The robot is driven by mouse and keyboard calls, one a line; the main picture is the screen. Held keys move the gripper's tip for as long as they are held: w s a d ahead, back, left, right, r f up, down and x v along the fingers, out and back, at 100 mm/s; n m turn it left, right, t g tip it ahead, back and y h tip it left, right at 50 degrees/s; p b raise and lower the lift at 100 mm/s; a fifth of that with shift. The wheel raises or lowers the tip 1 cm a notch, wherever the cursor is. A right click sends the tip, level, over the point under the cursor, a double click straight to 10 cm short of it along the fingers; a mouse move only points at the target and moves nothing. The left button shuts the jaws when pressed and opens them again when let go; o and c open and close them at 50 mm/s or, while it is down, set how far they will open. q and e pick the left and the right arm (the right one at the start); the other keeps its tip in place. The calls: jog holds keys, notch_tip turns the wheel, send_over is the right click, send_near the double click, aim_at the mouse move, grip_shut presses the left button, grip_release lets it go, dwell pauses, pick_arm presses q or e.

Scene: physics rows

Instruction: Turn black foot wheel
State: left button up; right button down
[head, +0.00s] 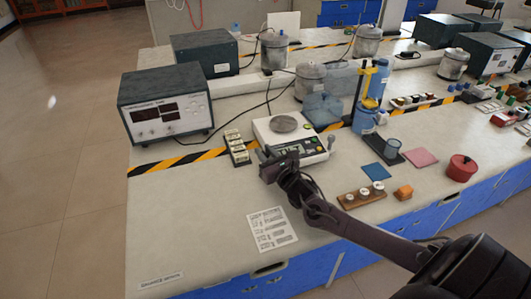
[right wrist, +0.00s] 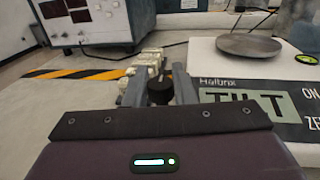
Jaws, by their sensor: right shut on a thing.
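The white balance (head: 262,130) with a round grey pan (head: 284,123) stands on the bench. In the right wrist view, its display (right wrist: 245,107) reads "TILT". The black foot wheel (right wrist: 160,88) is at the balance's left front corner; in the head view my gripper hides it. My right gripper (head: 272,160) is at that corner, its two fingers on either side of the wheel in the right wrist view (right wrist: 159,90), shut on it. My left gripper is not in view.
A strip of small labelled blocks (head: 237,149) lies left of the balance. A box instrument (head: 165,103) stands farther left. A printed sheet (head: 271,229) lies in front. A wooden holder (head: 361,196) with white-topped pieces lies at right. The bench's front left is mostly clear.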

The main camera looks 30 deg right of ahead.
jog(key=shift+a+h, duration=0.1)
jog(key=shift+h, duration=0.2)
jog(key=m+g+h+p, duration=0.1)
jog(key=m+h, duration=0.2)
jog(key=h, duration=0.2)
jog(key=shift+r+m, duration=0.15)
jog(key=shift+m, duration=0.25)
jog(key=shift+m+g+h+p, duration=1)
jog(key=shift+m+g+h, duration=0.8)
jog(key=shift+h, duration=0.8)
jog(key=c, duration=1.3)
grip_release()
jog(key=v, duration=0.7)
jog(key=shift+s+a, duration=0.25)
